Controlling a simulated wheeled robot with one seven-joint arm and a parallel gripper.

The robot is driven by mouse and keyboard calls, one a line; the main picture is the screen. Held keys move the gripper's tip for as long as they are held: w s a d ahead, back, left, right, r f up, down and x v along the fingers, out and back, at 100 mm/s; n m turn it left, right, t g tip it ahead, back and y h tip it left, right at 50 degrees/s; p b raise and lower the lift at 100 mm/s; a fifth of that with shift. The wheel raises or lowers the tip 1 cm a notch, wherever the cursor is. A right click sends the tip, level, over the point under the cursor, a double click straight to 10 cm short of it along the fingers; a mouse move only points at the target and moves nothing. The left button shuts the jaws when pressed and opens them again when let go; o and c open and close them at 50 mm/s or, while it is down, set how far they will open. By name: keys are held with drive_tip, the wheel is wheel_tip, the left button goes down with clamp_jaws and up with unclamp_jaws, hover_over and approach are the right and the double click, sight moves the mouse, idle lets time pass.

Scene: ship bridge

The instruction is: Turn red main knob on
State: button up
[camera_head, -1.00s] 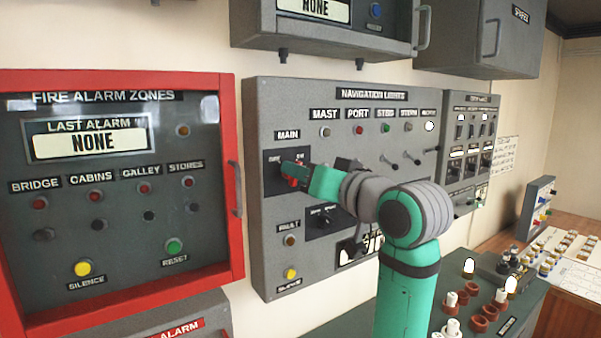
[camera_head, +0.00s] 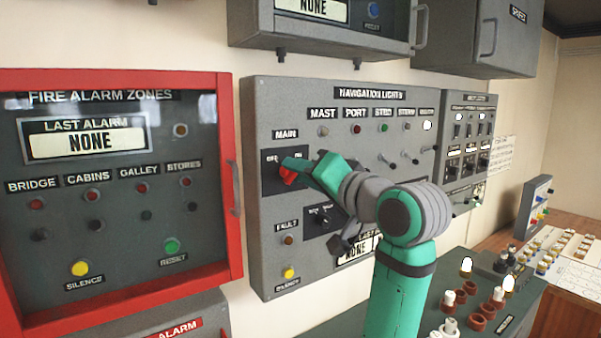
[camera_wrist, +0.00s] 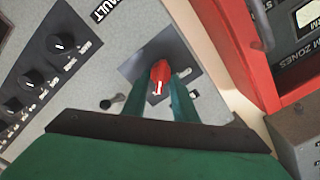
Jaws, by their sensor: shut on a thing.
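The red main knob (camera_head: 288,176) sits on a dark plate under the MAIN label (camera_head: 285,134), on the grey navigation lights panel (camera_head: 268,225). My gripper (camera_head: 292,168) reaches it from the right, its green fingers at the knob. In the wrist view the red knob (camera_wrist: 160,76) shows between the two fingers of my gripper (camera_wrist: 160,98), which are shut on its sides. A white mark shows on the knob's face. The fingers hide part of the plate and its position labels.
The red-framed fire alarm box (camera_head: 228,120) with its handle stands close on the left. Below the knob are a second dark knob plate (camera_head: 318,219), a fault lamp (camera_head: 288,240) and a yellow button (camera_head: 289,272). A row of small switches lies right of my arm.

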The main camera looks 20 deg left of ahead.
drive_tip(key=o, duration=1)
drive_tip(key=shift+o, duration=0.2)
drive_tip(key=shift+d, duration=0.1)
drive_tip(key=v, duration=1)
drive_tip(key=shift+s+d, duration=0.25)
drive_tip(key=shift+s, duration=0.1)
